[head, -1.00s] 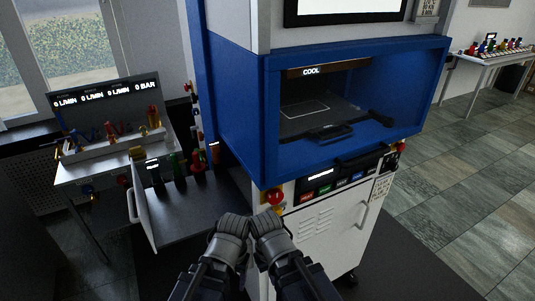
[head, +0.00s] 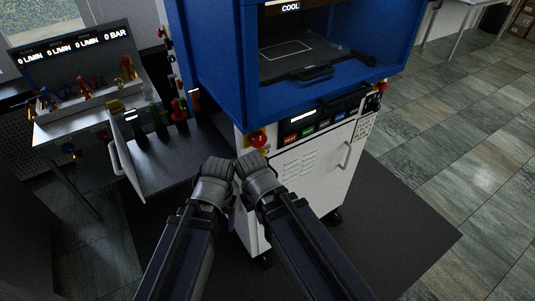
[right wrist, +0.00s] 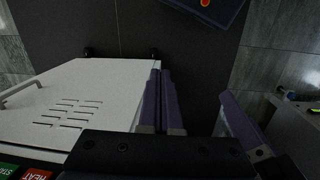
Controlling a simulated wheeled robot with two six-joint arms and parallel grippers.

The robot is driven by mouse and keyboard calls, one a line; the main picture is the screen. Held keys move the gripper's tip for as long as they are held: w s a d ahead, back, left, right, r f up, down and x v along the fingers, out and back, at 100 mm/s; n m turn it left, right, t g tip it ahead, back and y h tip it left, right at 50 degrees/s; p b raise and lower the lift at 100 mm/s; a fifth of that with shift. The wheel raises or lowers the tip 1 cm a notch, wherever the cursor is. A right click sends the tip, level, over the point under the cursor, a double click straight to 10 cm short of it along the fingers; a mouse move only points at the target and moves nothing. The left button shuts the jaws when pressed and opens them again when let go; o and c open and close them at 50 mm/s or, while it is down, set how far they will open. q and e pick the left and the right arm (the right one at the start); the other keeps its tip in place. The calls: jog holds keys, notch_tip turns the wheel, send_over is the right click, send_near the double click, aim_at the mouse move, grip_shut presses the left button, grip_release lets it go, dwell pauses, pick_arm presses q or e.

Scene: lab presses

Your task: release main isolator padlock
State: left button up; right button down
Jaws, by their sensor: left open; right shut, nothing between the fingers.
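A red knob on a yellow plate (head: 258,138) sits at the front left corner of the white press cabinet (head: 300,170). It looks like an isolator or stop switch, and I cannot make out a padlock on it. My right gripper (head: 250,160) is just below this knob in the picture, in front of the cabinet corner. In the right wrist view its fingers (right wrist: 160,75) are together and empty beside the cabinet side. My left gripper (head: 216,166) is open, close to the left of the right one. Its fingertips are hard to make out in the head view.
Buttons (head: 310,132) line the cabinet front, under the blue press housing (head: 235,95). Dark mat (head: 390,215) and free floor lie at right.

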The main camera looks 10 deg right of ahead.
jog(key=w+d+f+m+y+b, duration=0.3)
jog(key=w+f+m+y+b, duration=0.15)
jog(key=w+y+b, duration=0.6)
jog(key=w+d+r+m+t+y+b, duration=0.1)
jog(key=w+d+r+t+y+b, duration=0.2)
jog(key=d, duration=0.6)
jog(key=w+d+r+m+t+y+b, duration=0.2)
jog(key=w+d+r+t+y+b, duration=0.2)
jog(key=d, duration=0.5)
jog(key=shift+w+r, duration=0.45)
jog(key=shift+r, duration=0.2)
jog(key=shift+m, duration=0.25)
send_near(269, 147)
jog(key=x, duration=0.4)
jog(key=shift+a, duration=0.2)
jog(key=shift+s+a, duration=0.4)
jog(key=shift+a, duration=0.4)
jog(key=shift+s+a, duration=0.35)
jog(key=shift+a, duration=0.5)
